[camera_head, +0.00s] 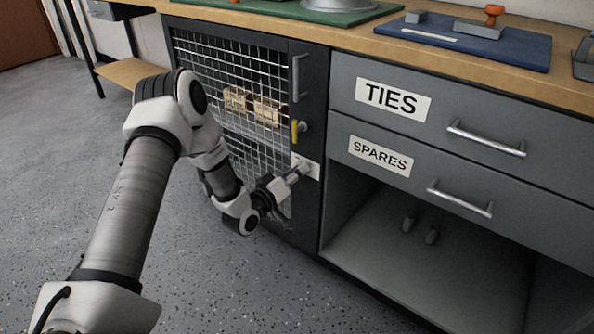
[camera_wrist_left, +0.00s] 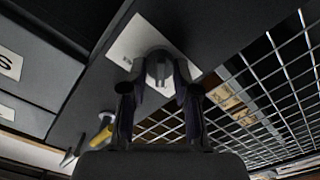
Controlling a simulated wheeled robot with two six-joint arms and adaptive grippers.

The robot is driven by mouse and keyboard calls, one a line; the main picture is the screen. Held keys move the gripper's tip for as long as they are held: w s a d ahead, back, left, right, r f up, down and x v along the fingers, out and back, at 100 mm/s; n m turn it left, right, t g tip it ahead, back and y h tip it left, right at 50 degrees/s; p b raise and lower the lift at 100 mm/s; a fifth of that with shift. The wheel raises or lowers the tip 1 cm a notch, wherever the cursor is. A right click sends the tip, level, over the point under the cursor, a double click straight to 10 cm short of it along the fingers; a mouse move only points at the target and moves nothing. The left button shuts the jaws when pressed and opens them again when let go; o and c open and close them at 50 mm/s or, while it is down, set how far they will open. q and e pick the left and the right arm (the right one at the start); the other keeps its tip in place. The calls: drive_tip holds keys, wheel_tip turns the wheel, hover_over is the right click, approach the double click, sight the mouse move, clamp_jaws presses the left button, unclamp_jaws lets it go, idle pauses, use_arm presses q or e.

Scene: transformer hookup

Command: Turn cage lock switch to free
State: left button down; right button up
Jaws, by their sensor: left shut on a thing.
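The cage lock switch is a grey knob on a white plate (camera_head: 312,168) on the cage door's frame, below a yellow-handled part. In the left wrist view the grey knob (camera_wrist_left: 158,70) sits in front of its white plate (camera_wrist_left: 128,38). My left gripper (camera_head: 296,174) reaches the switch from the left. Its two dark fingers (camera_wrist_left: 160,85) are shut on the knob, one on each side. The cage door (camera_head: 225,80) is wire mesh in a dark frame and looks closed. Plate markings are not readable. My right gripper is not in view.
A yellow lever (camera_head: 294,131) and a vertical door handle (camera_head: 299,78) sit above the switch. Boxes (camera_head: 250,105) stand behind the mesh. To the right are a TIES drawer (camera_head: 440,108), a SPARES drawer (camera_head: 400,181) and an open shelf (camera_head: 400,262).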

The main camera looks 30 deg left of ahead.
use_arm(q)
drive_tip(key=shift+d+m+p, duration=0.2)
drive_tip(key=shift+m+p, duration=3.2)
drive_tip(key=shift+m, duration=0.9)
drive_tip(key=shift+d+m+p, duration=0.15)
drive_tip(key=shift+m+p, duration=3.2)
drive_tip(key=shift+m, duration=0.95)
drive_tip(key=c, duration=0.9)
unclamp_jaws()
